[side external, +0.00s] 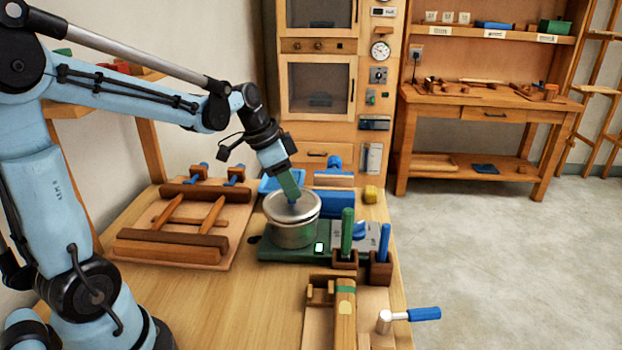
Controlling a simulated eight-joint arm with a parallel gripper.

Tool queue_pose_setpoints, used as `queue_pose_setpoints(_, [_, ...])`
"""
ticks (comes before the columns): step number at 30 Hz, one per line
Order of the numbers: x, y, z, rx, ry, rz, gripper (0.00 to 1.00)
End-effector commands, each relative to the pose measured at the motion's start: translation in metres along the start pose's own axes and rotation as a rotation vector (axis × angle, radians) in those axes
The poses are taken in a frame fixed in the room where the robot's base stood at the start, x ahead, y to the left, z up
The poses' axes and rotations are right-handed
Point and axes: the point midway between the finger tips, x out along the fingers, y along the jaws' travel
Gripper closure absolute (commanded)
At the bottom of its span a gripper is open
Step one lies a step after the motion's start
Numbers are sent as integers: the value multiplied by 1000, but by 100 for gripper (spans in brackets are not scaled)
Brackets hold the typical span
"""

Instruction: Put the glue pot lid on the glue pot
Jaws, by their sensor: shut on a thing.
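The glue pot (293,236) is a round silver metal pot standing on a green base near the middle of the wooden bench. My gripper (291,200) comes down from the upper left with green fingers and is shut on the lid's knob, which the fingers partly hide.
A wooden frame (190,224) lies left. Bare bench is front left.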

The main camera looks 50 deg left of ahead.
Motion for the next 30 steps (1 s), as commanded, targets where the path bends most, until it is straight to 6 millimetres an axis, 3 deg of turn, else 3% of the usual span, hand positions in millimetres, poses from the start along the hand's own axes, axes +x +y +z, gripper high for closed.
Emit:
queue_pose_setpoints(12, [7,0,3,0,0,0,100])
queue_pose_setpoints(13, [7,0,3,0,0,0,66])
queue_pose_setpoints(18, [7,0,3,0,0,0,40])
queue_pose_setpoints(24, [7,0,3,0,0,0,39])
queue_pose_setpoints(28, [7,0,3,0,0,0,22])
queue_pose_setpoints(30, [7,0,3,0,0,0,22])
